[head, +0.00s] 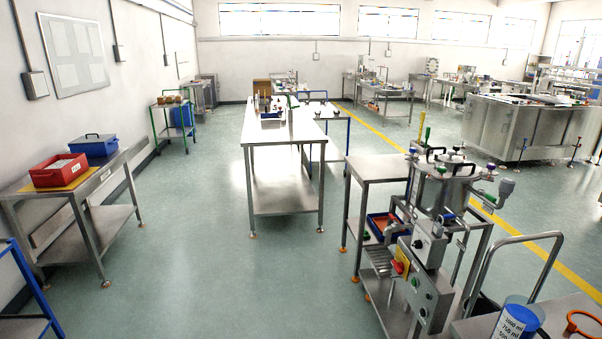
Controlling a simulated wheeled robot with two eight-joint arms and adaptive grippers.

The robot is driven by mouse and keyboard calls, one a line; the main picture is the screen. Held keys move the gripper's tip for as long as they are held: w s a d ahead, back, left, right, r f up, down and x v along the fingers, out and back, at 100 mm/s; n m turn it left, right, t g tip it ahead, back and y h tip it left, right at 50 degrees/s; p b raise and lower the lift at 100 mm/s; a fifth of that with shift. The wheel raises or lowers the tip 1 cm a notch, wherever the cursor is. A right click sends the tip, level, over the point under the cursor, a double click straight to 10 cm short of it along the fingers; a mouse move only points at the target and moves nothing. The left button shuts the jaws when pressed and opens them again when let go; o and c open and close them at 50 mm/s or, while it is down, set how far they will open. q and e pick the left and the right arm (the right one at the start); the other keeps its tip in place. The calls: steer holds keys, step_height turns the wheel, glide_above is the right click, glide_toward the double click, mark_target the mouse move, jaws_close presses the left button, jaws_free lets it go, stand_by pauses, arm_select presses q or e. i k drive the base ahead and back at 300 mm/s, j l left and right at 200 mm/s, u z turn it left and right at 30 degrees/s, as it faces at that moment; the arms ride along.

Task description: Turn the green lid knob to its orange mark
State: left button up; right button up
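A steel machine with a round lidded vessel (452,185) stands at the right of the head view. Several green parts show on and around its lid: a small green piece (442,169) at the lid's front left, a green end (489,196) at the right, and an upright green handle (427,133) at the back left. I cannot tell which of these is the lid knob. An orange mark for it cannot be made out at this distance. Neither of my grippers is in view.
A control box (425,285) with a red and yellow switch is at the machine's front. A steel side table (375,168) adjoins its left. A cart with a blue-lidded beaker (515,318) is at the lower right. Open green floor (200,260) lies at centre left.

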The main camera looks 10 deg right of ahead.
mark_target(441, 169)
steer(key=i+z, duration=0.15)
steer(key=i, duration=0.6)
steer(key=i+j+z, duration=0.15)
steer(key=i, duration=0.6)
